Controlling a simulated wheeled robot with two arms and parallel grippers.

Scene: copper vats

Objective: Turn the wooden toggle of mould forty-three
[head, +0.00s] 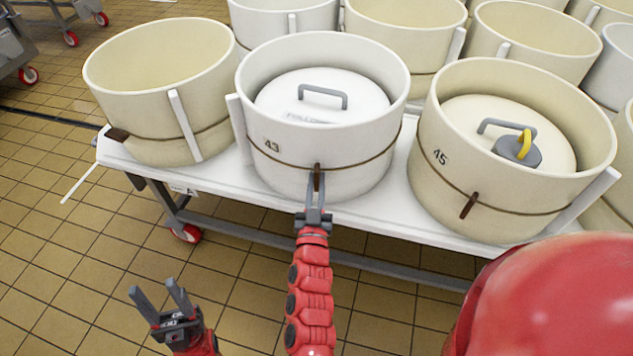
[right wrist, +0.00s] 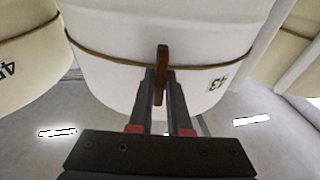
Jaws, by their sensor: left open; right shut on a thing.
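Mould 43 (head: 355,140) is a white round tub with a lid inside and a dark cord around it. Its brown wooden toggle (head: 317,177) stands about upright on the cord at the front. My right gripper (head: 315,208) reaches it from below and is shut on the toggle. In the right wrist view the toggle (right wrist: 162,62) sits between the two fingers (right wrist: 160,100), with the mould wall (right wrist: 120,50) behind and the number 43 upside down at the right. My left gripper (head: 160,303) is open and empty, low at the left over the floor.
Mould 45 (head: 490,215), cream, stands to the right with a tilted toggle (head: 468,204). An empty cream mould (head: 145,95) stands to the left. All stand on a white table (head: 235,182); more moulds fill the back.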

